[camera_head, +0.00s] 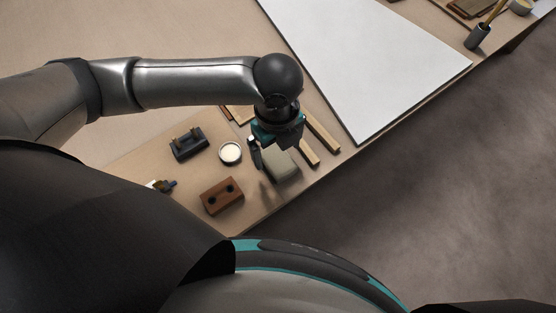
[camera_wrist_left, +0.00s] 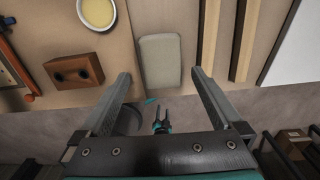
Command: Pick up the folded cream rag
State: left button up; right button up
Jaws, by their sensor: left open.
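The folded cream rag (camera_head: 284,168) lies on the workbench near its front edge, a soft rounded greyish-cream block. It also shows in the left wrist view (camera_wrist_left: 160,62), just beyond the fingertips and between their lines. My left gripper (camera_head: 268,160) hangs over the bench at the rag, partly covering its far end in the head view. In the left wrist view its two fingers (camera_wrist_left: 161,80) are wide apart with nothing between them. The gap in height between fingers and rag is hard to tell.
A brown block with two dark holes (camera_head: 222,195) and a round tin of pale stuff (camera_head: 230,153) lie left of the rag. Wooden strips (camera_head: 322,136) lie to its right. A black holder (camera_head: 188,143) stands farther left. A large white sheet (camera_head: 360,60) covers the bench beyond.

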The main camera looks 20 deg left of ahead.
aim_at(278, 159)
pick_arm(q)
notch_tip(278, 159, down, 5)
jog(key=shift+r+b, duration=0.2)
jog(key=shift+b, duration=0.65)
jog(key=c, duration=1.3)
